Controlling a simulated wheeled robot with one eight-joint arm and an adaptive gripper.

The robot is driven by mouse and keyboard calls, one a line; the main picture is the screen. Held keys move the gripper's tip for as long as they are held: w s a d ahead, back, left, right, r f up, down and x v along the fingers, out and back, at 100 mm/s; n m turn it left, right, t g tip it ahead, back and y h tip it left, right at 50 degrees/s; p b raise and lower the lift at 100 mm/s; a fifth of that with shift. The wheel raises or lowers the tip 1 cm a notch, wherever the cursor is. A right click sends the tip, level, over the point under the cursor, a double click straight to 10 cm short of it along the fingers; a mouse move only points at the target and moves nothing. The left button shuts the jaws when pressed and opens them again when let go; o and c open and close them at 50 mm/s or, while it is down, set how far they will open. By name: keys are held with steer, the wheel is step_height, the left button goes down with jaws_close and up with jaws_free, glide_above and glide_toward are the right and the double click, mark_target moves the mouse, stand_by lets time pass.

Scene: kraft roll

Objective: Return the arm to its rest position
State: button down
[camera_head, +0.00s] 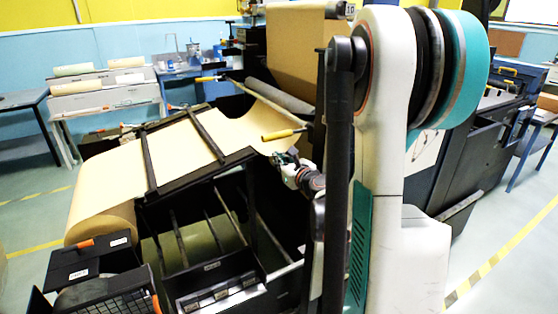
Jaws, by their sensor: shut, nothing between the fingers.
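My arm rises large in the right half of the head view, with a white link, dark joints and a teal cover. Its far end reaches down and left behind the dark upright link. My gripper (286,157) is small and dark there, at the right edge of the sloping paper bed. It is shut with nothing seen in it. A yellow-handled tool (283,134) lies just above it in the picture, seemingly apart from it. The fingertips are too small to see well, and part of the forearm is hidden.
A black machine frame carries a brown paper web (185,155) from a kraft roll (103,222) at the left. A hanging paper sheet (293,48) and grey roller (280,96) stand behind. Black bins (105,290) fill the front left. Open floor lies at the far right.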

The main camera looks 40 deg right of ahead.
steer(key=p+v, duration=0.1)
steer(key=v, duration=0.8)
steer(key=shift+s+r+p, duration=0.2)
steer(key=shift+r+p, duration=0.1)
steer(key=shift+p, duration=0.1)
